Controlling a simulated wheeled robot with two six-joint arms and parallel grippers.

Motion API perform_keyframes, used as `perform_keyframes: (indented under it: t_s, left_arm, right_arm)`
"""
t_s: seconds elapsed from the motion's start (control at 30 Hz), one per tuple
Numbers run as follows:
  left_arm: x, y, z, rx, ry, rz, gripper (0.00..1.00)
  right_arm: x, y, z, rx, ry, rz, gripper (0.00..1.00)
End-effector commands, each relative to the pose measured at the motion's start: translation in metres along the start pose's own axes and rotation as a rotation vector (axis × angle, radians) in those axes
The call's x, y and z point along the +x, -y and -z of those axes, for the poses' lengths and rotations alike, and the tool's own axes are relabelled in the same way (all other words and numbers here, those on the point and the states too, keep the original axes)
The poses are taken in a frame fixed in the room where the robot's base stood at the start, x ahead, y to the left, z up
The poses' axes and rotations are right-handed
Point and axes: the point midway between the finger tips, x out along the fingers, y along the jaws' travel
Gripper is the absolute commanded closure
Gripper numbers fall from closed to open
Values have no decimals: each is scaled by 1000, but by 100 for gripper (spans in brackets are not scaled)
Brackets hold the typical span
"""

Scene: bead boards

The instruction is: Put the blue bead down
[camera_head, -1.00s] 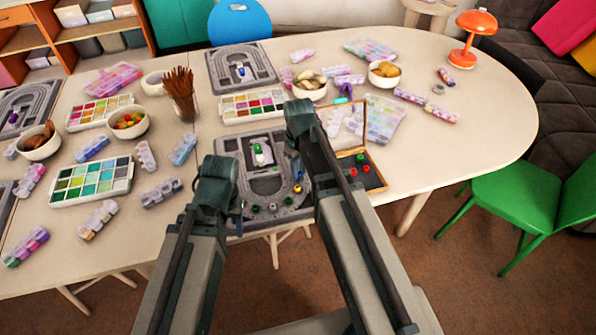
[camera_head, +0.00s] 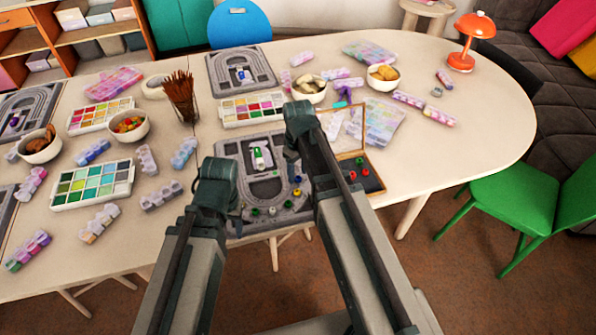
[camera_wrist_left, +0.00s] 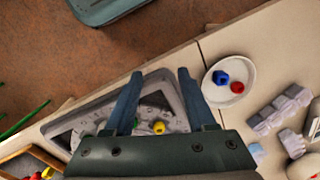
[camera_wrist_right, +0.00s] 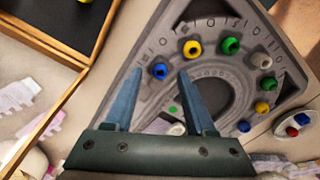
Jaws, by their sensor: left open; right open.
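The blue bead (camera_wrist_right: 160,71) sits on the grey bead board (camera_wrist_right: 290,85), at one end of a curved row of beads, in the right wrist view. My right gripper (camera_wrist_right: 159,76) is open, its fingertips on either side of this bead with gaps showing. In the head view my right gripper (camera_head: 292,168) is over the right side of the near board (camera_head: 228,148); the blue bead is not clear there. My left gripper (camera_wrist_left: 160,75) is open and empty.
Yellow (camera_wrist_right: 192,49), green (camera_wrist_right: 230,45) and white (camera_wrist_right: 262,60) beads stand along the curve. Another blue bead (camera_wrist_right: 243,126) lies further round. A white dish (camera_wrist_left: 210,92) holds a blue and a red bead. An open wooden box (camera_head: 374,190) borders the board's right.

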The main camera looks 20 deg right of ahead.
Motion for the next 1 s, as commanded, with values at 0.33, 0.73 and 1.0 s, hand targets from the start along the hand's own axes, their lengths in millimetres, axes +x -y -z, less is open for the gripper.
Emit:
perform_keyframes:
  t_s: [0.33, 0.73, 1.0]
  left_arm:
    - [-56, 5, -3, 0, 0, 0, 44]
    - [-107, 10, -6, 0, 0, 0, 44]
    - [-110, 10, -6, 0, 0, 0, 44]
  right_arm:
    - [-56, 0, 0, 0, 0, 0, 45]
    - [-108, 0, 0, 0, 0, 0, 45]
    - [-110, 7, -2, 3, 3, -1, 45]
